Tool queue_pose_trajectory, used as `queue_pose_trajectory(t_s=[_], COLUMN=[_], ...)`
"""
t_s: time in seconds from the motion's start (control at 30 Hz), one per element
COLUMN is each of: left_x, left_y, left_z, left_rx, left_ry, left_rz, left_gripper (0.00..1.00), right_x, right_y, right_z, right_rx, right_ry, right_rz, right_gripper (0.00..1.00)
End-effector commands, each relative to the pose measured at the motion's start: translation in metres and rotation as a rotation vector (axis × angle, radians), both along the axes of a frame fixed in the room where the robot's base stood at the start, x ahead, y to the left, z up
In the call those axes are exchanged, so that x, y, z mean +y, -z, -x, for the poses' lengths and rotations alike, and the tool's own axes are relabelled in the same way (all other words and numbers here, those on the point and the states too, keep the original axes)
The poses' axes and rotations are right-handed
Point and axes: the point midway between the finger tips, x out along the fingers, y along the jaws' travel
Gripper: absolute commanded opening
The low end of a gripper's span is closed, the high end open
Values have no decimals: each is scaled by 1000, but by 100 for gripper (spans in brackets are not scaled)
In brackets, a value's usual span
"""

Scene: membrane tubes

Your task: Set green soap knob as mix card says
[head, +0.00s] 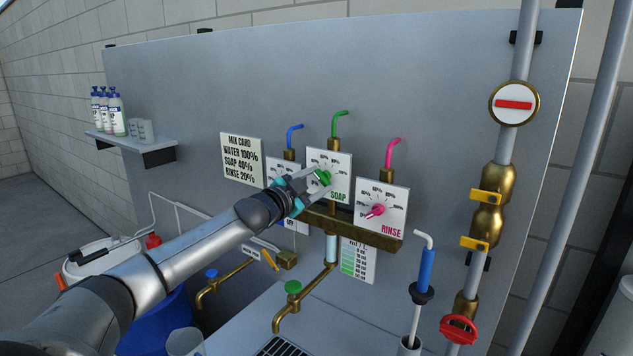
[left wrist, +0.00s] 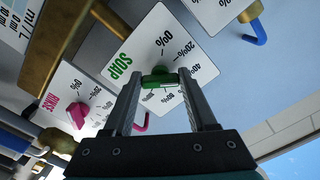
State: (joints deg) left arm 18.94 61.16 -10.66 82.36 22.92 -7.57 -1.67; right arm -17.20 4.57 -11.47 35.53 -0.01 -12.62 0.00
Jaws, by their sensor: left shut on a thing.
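The mix card (head: 242,160) on the panel reads water 100%, soap 40%, rinse 20%. The green soap knob (head: 323,178) sits on the white soap dial plate (head: 341,164), below a green hooked tube. My left gripper (head: 312,179) is shut on the green knob. The left wrist view shows the knob (left wrist: 159,78) between the fingertips (left wrist: 158,82), with the soap plate's percent marks around it. The knob's exact setting cannot be read, as the fingers cover part of the dial. My right gripper is not in view.
The pink rinse knob (head: 374,211) is to the right on its plate. The water plate (head: 280,180) is partly behind my gripper. A brass bar (head: 350,226) runs under the plates. A green-handled tap (head: 292,288) and brass valves (head: 487,215) stand below and right.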

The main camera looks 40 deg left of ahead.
Motion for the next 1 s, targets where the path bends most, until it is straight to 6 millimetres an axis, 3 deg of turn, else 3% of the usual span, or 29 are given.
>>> queue_pose_trajectory(t_s=[0.3,0.33,0.57,1.0], left_x=[0,1,0,0], left_y=[2,2,1,2], left_z=[0,0,0,6], left_rx=[4,4,2,2], left_ry=[-2,-2,-1,-1], left_rz=[-1,0,0,2], left_gripper=[2,61,87,88], right_x=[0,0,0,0], right_y=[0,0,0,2], right_z=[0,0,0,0], right_rx=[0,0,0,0], right_ry=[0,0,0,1], right_rz=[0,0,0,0], right_gripper=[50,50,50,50])
